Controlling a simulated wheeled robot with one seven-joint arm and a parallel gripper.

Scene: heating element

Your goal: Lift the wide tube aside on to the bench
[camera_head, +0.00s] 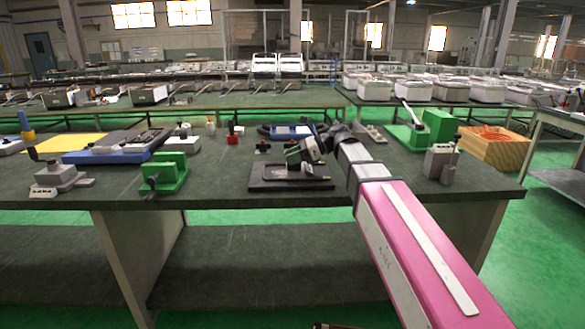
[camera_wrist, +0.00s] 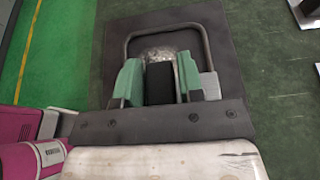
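A bent grey metal tube (camera_wrist: 204,45), shaped like a wide U, lies over a black board (camera_wrist: 232,60) in the wrist view. Its closed end points away from my gripper, and a small grey block (camera_wrist: 210,86) sits by its right leg. My gripper (camera_wrist: 157,68) has green fingers standing apart inside the U. A black block (camera_wrist: 160,84) and a silvery rounded part (camera_wrist: 163,53) show between or beneath the fingers; their contact is unclear. In the head view my gripper (camera_head: 305,160) is low over the board (camera_head: 290,184), hiding much of the tube.
The dark green bench (camera_head: 225,192) has a green vise (camera_head: 165,174) to the left and a green machine (camera_head: 438,127) to the right. A blue-based device (camera_head: 105,156) stands at left, a wooden box (camera_head: 493,150) at right. Bare bench shows left of the board.

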